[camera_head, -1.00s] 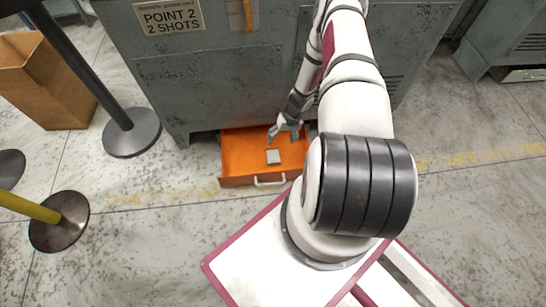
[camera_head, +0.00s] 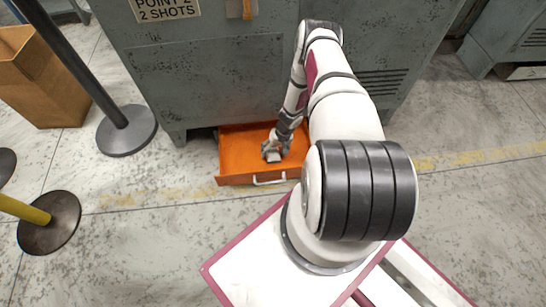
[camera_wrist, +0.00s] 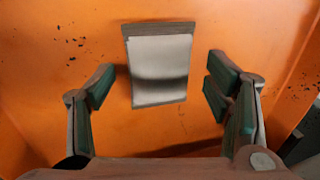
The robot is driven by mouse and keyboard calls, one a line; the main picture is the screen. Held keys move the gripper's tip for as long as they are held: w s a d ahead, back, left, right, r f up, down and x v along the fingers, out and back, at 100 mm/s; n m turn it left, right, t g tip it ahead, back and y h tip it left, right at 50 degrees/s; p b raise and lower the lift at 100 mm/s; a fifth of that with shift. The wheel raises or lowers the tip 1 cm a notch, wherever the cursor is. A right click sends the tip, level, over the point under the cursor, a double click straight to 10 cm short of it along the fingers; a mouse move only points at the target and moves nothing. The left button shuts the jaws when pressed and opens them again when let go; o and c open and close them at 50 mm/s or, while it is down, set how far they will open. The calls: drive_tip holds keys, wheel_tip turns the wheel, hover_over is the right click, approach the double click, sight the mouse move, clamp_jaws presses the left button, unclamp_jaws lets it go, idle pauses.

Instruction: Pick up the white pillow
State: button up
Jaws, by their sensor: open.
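The white pillow (camera_wrist: 159,68) is a small flat pale rectangle with a grey-brown edge, lying on the orange drawer floor. In the wrist view it lies between and a little beyond my open fingers, with a gap on each side. In the head view my gripper (camera_head: 271,153) is down inside the open orange drawer (camera_head: 237,180) and mostly hides the pillow. My gripper also shows in the wrist view (camera_wrist: 164,92), its green-padded fingers spread and holding nothing.
The drawer juts from the base of a grey metal cabinet (camera_head: 200,75) and has a white handle (camera_head: 269,181). A black post base (camera_head: 127,132) and a brown paper bag (camera_head: 42,85) stand at the left. The floor right of the drawer is clear.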

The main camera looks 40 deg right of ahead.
drive_tip(key=shift+f, duration=0.25)
drive_tip(key=c, duration=1.2)
drive_tip(key=shift+r, duration=0.1)
drive_tip(key=shift+c, duration=0.2)
